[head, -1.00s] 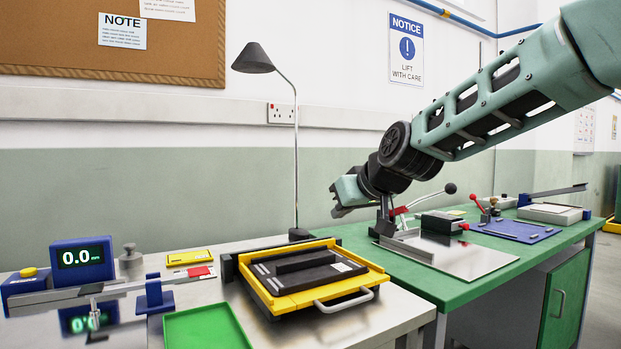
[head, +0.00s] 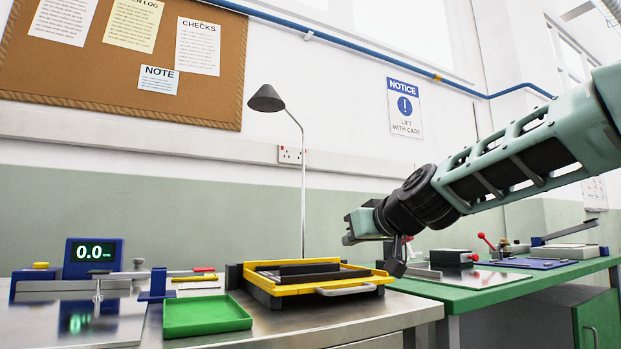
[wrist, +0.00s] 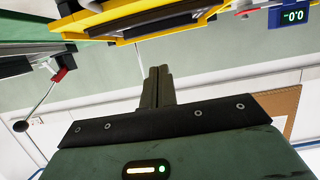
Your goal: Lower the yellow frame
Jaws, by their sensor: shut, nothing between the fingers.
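The yellow frame (head: 300,289) sits on a dark base at the left bench's right end, looking nearly flat; I cannot tell whether a small gap remains beneath it. A dark block stands at its left end and a silver handle (head: 347,288) is on its front side. My gripper (head: 348,228) is above and slightly right of the frame, apart from it, pointing left. In the wrist view, the picture is upside down; my gripper's fingers (wrist: 158,73) are together and empty, and the yellow frame (wrist: 150,27) crosses the top, partly cut off.
A green tray (head: 205,315) lies left of the frame. A gauge with a 0.0 display (head: 90,252) stands farther left. A lamp (head: 266,98) rises behind the frame. The green bench (head: 490,290) with a red-knobbed lever (head: 482,236) is at the right.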

